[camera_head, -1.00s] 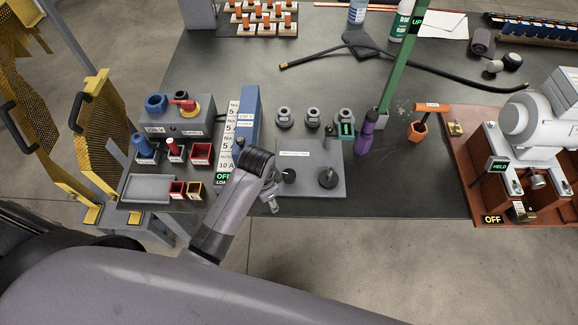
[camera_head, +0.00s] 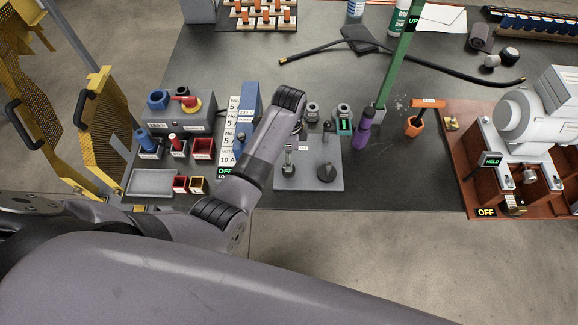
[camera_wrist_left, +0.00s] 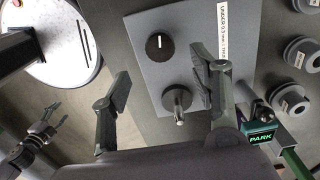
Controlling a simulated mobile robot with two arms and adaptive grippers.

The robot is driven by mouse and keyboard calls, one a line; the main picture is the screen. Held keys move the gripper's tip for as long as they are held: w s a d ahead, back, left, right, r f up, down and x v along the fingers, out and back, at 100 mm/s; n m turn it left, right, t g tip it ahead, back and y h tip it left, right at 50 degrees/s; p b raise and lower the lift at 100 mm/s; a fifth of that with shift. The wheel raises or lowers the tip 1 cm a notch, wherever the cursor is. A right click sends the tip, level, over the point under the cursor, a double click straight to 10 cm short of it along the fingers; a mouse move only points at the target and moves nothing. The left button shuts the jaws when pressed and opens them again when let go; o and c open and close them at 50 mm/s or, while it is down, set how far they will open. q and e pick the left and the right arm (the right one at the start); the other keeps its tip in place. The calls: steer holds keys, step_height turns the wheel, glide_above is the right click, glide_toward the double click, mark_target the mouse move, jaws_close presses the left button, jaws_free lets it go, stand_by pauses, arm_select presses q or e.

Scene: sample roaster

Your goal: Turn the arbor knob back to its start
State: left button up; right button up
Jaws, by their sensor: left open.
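A grey plate (camera_head: 310,184) on the bench carries two controls. In the left wrist view they are a black dial with a white mark (camera_wrist_left: 158,46) and a round grey knob with a protruding pin (camera_wrist_left: 178,100). The knob with the pin is at the plate's right in the head view (camera_head: 327,172). I cannot tell which is the arbor knob. My left gripper (camera_wrist_left: 160,70) is open and empty above the plate, its fingers either side of the controls and apparently touching neither. In the head view my wrist hides most of it. My right gripper (camera_wrist_left: 42,135) is small in the left wrist view.
A green post (camera_head: 397,70), a purple bottle-like tool (camera_head: 363,128) and a lit PARK display (camera_wrist_left: 262,138) stand close to the plate. A blue upright block (camera_head: 250,100) and small bins (camera_head: 203,148) are at left. The bench in front of the purple tool is clear.

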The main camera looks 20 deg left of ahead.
arm_select(q)
step_height(320, 180, down, 8)
steer(key=shift+f+b, duration=0.1)
steer(key=shift+b, duration=0.25)
steer(key=c, duration=1.1)
steer(key=shift+c, duration=0.2)
